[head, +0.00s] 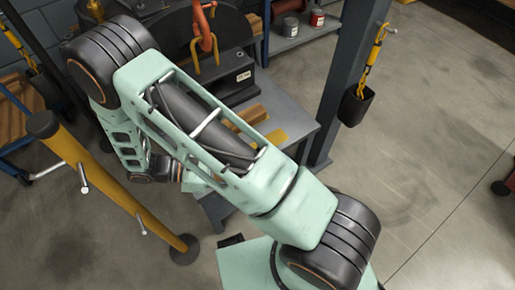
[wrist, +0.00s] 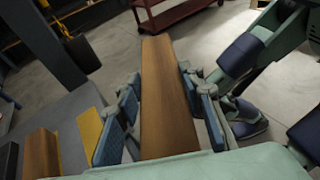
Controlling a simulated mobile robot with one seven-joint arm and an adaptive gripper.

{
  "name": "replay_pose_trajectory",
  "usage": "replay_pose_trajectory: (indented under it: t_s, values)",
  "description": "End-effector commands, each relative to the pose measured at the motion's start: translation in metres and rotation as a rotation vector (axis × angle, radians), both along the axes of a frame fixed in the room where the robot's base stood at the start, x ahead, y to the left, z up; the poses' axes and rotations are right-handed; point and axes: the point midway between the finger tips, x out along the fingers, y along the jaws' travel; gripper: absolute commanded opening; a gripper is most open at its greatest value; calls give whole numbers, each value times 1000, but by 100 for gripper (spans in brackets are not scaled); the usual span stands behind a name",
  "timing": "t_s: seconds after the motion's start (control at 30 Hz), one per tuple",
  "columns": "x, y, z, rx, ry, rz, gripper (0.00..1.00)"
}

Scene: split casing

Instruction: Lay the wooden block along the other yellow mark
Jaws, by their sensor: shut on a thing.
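My gripper (wrist: 165,112) is shut on a long brown wooden block (wrist: 164,75), with a blue-padded finger at each side. The held block points away from the wrist camera, above the floor beside the table. On the grey table (wrist: 68,104), at lower left in the wrist view, a yellow mark (wrist: 90,138) shows bare beside a second wooden block (wrist: 41,154). In the head view the table (head: 296,150) carries that block (head: 252,114) and the yellow mark (head: 278,136). My arm hides the gripper and the held block there.
A large dark casing (head: 222,75) stands at the table's back. A grey post (head: 345,75) with a hanging black pouch (head: 356,107) rises at the table's right. A yellow post (head: 130,200) stands left of my arm. A red cart (wrist: 175,12) is far off. Open floor lies right.

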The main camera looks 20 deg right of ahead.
Motion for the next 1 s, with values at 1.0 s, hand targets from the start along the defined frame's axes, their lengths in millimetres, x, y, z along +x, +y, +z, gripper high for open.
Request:
replay_pose_trajectory:
  t_s: [1.0]
  values:
    - [144,-43,-43,-3,-3,524,0]
